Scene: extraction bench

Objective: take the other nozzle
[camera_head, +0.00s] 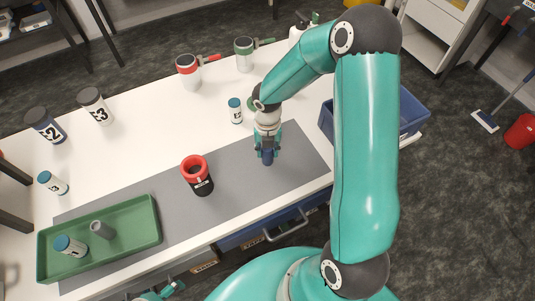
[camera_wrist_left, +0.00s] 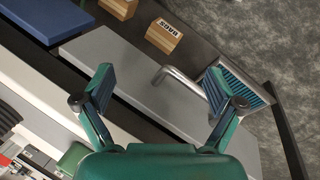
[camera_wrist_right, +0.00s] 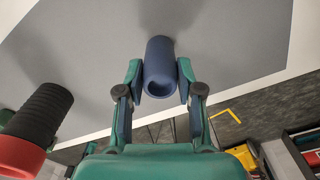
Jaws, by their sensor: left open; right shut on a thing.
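My right gripper (camera_head: 266,146) is shut on a blue hollow nozzle (camera_head: 267,158) over the grey mat. In the right wrist view the nozzle (camera_wrist_right: 160,68) sits between both fingers (camera_wrist_right: 158,82), its open round end facing the camera. A grey nozzle-like tube (camera_head: 102,230) stands in the green tray (camera_head: 152,222) at the left. My left gripper (camera_head: 162,293) shows only partly at the bottom edge of the head view. In the left wrist view it (camera_wrist_left: 158,88) is open and empty, above a grey drawer front with a handle.
A black holder with a red ring (camera_head: 197,176) stands on the mat (camera_head: 235,187), left of my right gripper. A small blue-capped bottle (camera_head: 235,110) stands behind. Red (camera_head: 188,70) and green-handled (camera_head: 245,54) tools stand at the back. A blue crate (camera_head: 412,110) is partly behind my right arm.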

